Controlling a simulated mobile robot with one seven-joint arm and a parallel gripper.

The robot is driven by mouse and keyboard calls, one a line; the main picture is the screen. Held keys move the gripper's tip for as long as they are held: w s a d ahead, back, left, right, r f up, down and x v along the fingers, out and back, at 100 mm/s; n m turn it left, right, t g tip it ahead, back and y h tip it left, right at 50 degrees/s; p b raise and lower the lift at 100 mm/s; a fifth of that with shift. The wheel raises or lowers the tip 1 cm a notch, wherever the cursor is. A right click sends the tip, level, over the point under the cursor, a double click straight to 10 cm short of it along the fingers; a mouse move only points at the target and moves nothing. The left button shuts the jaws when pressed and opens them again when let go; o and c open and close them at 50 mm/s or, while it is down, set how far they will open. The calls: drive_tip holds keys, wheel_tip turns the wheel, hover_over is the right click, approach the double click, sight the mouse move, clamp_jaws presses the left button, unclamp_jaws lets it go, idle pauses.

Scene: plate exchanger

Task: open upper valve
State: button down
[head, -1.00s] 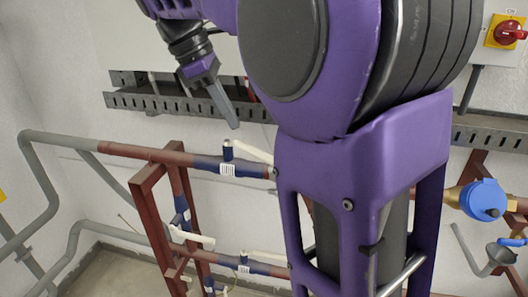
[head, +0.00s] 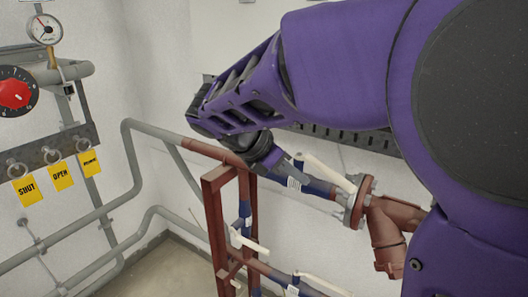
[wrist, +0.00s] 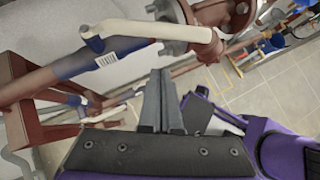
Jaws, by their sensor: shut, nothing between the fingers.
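The upper valve has a blue body (head: 318,187) on the upper red pipe, with a white lever (head: 328,173) lying roughly along the pipe toward the flange. In the wrist view the white lever (wrist: 150,31) runs across the top, above the blue pipe body (wrist: 105,60). My gripper (wrist: 160,72) is shut and empty, its fingertips below the lever in the picture and seemingly apart from it. In the head view my gripper (head: 286,170) is small and partly hidden, close to the left end of the upper valve.
A red frame (head: 215,195) stands left of the valve. A red flange (head: 358,202) is at the lever's right end. Another white lever (head: 248,242) is below, and a lower lever (head: 325,285) too. Yellow SHUT (head: 27,190) and OPEN (head: 61,176) tags hang at left.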

sight(322, 170)
drive_tip(key=d, duration=0.1)
drive_tip(key=w+d, duration=0.1)
drive_tip(key=d, duration=0.1)
drive_tip(key=w+d, duration=0.1)
drive_tip(key=shift+d+f, duration=0.2)
drive_tip(key=shift+f, duration=0.15)
drive_tip(key=shift+d, duration=0.1)
